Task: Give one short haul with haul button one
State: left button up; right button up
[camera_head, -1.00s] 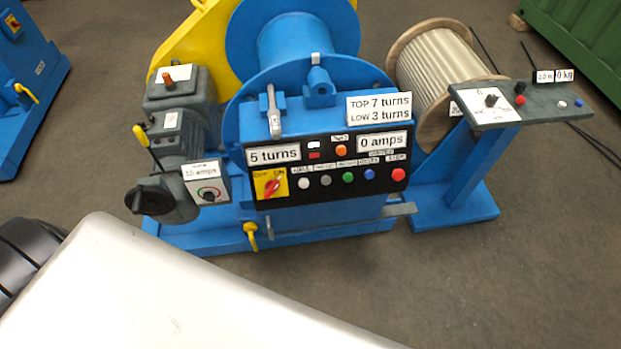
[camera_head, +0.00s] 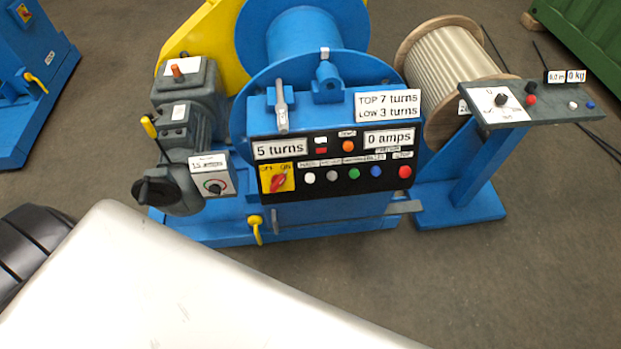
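The blue winch (camera_head: 300,130) stands ahead with a black control panel (camera_head: 340,200) on its front. A row of round buttons runs along the panel: a white button (camera_head: 310,178) at the left, then grey, green (camera_head: 354,174), blue and red (camera_head: 405,172). The small label above the white one is too blurred to read surely. The panel reads "5 turns" and "0 amps"; a plate above reads "TOP 7 turns, LOW 3 turns". A red switch (camera_head: 279,181) sits on a yellow plate marked OFF and ON. Neither of my grippers is in view.
A grey motor unit (camera_head: 188,130) with a dial box (camera_head: 212,187) is at the winch's left. At right stand a rope reel (camera_head: 450,65) and a grey console (camera_head: 530,110) reading 0 kg. My own pale body part fills the lower left. Bare floor lies at lower right.

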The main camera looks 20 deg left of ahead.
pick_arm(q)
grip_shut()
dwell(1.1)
